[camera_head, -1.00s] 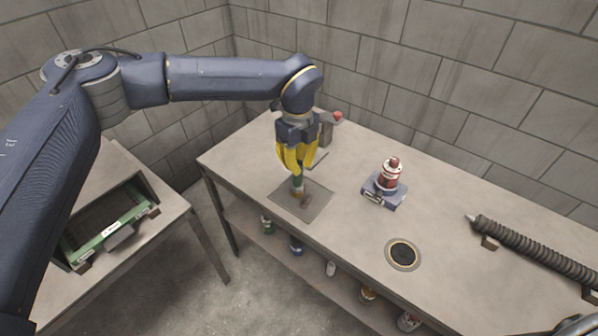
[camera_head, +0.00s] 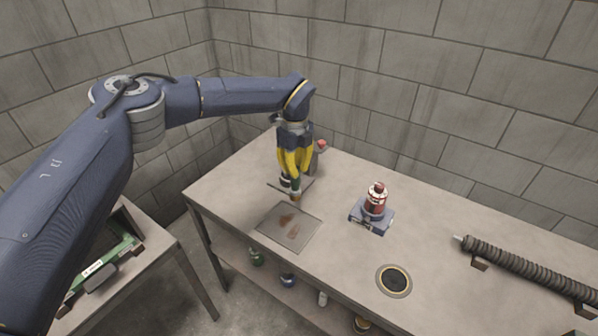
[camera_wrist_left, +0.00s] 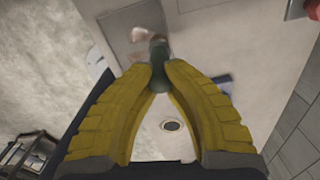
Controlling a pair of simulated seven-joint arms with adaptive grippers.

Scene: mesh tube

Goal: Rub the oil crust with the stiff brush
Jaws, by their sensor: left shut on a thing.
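My left gripper (camera_head: 296,178), with yellow fingers, is shut on the green handle of the stiff brush (camera_head: 297,191). The brush points down just behind the far edge of a flat grey plate (camera_head: 303,243). I cannot tell its height above the table. The oil crust (camera_head: 288,227) shows as reddish-brown patches on the plate, clear of the brush in the head view. In the left wrist view the green handle (camera_wrist_left: 158,50) sits between the fingertips, with the plate (camera_wrist_left: 122,35) beyond; the bristles are mostly hidden. My right gripper is not in view.
A red-and-white bottle stands on a blue-grey block (camera_head: 371,217) right of the plate. A dark round ringed opening (camera_head: 394,280) is nearer the front. A ribbed dark tube (camera_head: 520,270) lies at right. A red knob (camera_head: 321,145) shows behind the gripper.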

